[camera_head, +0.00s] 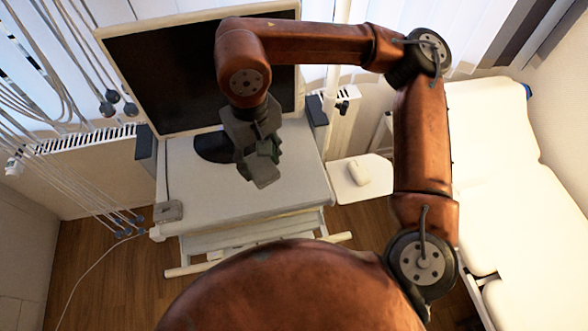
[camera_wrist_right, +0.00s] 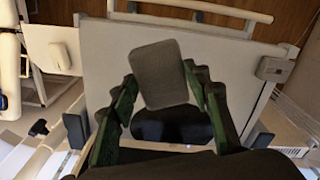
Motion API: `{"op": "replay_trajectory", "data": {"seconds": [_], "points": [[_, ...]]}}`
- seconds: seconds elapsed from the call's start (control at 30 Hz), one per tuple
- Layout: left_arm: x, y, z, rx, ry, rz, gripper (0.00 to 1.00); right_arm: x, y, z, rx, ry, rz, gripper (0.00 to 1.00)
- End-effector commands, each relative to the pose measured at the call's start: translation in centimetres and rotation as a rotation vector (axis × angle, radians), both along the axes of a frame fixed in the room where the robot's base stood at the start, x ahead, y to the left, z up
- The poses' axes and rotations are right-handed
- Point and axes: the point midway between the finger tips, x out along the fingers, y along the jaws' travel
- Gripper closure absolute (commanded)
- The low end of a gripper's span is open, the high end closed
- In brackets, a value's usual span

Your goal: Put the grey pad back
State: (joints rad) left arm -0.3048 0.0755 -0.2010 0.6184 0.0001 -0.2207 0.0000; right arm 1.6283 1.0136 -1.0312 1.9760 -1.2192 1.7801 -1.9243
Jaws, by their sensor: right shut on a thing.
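The grey pad (camera_head: 264,174) is a small flat block with rounded corners, held above the white cart top. My right gripper (camera_head: 258,155) reaches down in front of the monitor and is shut on the pad. In the right wrist view the pad (camera_wrist_right: 159,76) sits between the two green-sided fingers of the right gripper (camera_wrist_right: 160,82). The white cart top (camera_head: 205,193) lies below it; the gap between pad and cart is hard to judge. My left gripper is not in view.
The monitor (camera_head: 150,75) stands at the back of the cart on a dark base (camera_head: 212,147). A small grey box (camera_head: 168,211) is at the cart's left front corner. A side tray with a white mouse (camera_head: 358,172) is at right, beside a white couch (camera_head: 500,150). Cables hang at left.

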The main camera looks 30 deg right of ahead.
Motion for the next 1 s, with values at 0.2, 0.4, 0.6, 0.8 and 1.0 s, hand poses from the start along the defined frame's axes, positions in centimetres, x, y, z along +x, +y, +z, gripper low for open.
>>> {"op": "replay_trajectory", "data": {"seconds": [0.2, 0.4, 0.6, 0.8, 1.0], "points": [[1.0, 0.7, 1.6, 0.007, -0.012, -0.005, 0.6, 0.4, -5.0, -1.8, -0.001, 0.003, -0.009, 0.75], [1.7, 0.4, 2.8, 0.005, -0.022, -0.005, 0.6, 0.7, -9.2, -4.5, -0.004, 0.003, -0.004, 0.75], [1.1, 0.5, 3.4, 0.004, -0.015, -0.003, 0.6, 0.9, -11.5, -7.5, -0.002, 0.003, -0.001, 0.75], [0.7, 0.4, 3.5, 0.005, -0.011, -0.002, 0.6, 1.1, -12.3, -8.7, 0.0, 0.002, 0.001, 0.75], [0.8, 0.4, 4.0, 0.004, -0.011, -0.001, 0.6, 1.1, -13.0, -10.9, -0.002, 0.004, 0.002, 0.75]]}}
